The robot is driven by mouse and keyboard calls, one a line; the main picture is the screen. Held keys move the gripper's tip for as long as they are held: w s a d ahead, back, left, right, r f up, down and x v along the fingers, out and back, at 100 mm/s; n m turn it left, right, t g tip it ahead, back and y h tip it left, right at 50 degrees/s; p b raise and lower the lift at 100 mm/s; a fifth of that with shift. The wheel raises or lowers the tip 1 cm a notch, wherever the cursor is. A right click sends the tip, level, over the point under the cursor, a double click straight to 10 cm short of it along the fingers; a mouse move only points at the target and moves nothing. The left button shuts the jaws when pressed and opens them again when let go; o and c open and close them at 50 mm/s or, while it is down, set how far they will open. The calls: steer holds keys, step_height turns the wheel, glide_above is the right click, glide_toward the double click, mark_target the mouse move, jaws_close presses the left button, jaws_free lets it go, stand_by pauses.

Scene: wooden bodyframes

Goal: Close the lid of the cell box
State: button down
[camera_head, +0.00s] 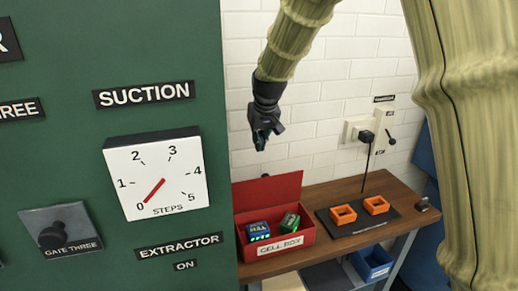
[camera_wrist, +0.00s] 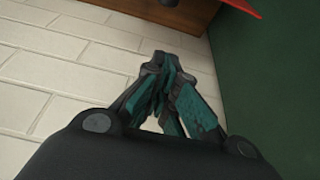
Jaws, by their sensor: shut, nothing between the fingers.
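The red cell box (camera_head: 277,248) stands on the wooden bench, with a "CELL BOX" label on its front. Its red lid (camera_head: 268,191) stands open, raised at the back against the wall side. Inside lie a blue cell (camera_head: 258,231) and a green cell (camera_head: 290,222). My gripper (camera_head: 261,143) hangs above the box, apart from the lid, with its fingers shut and empty. In the wrist view my gripper (camera_wrist: 175,95) shows its teal fingers together. A red corner, likely of the lid (camera_wrist: 243,7), shows at that view's top right.
A green panel (camera_head: 180,80) with a suction dial stands close left of the box. On the bench (camera_head: 335,190), a black plate with two orange square holders (camera_head: 343,214) lies to the right. A thin black rod rises behind it, near a wall socket (camera_head: 361,130). A blue bin (camera_head: 373,262) sits below.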

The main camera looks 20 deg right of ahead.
mark_target(266, 189)
step_height(266, 189, down, 9)
steer(key=p, duration=0.5)
steer(key=shift+s+r, duration=0.2)
steer(key=shift+s, duration=0.05)
steer(key=shift+s, duration=0.1)
stand_by(0.3)
steer(key=shift+f, duration=0.1)
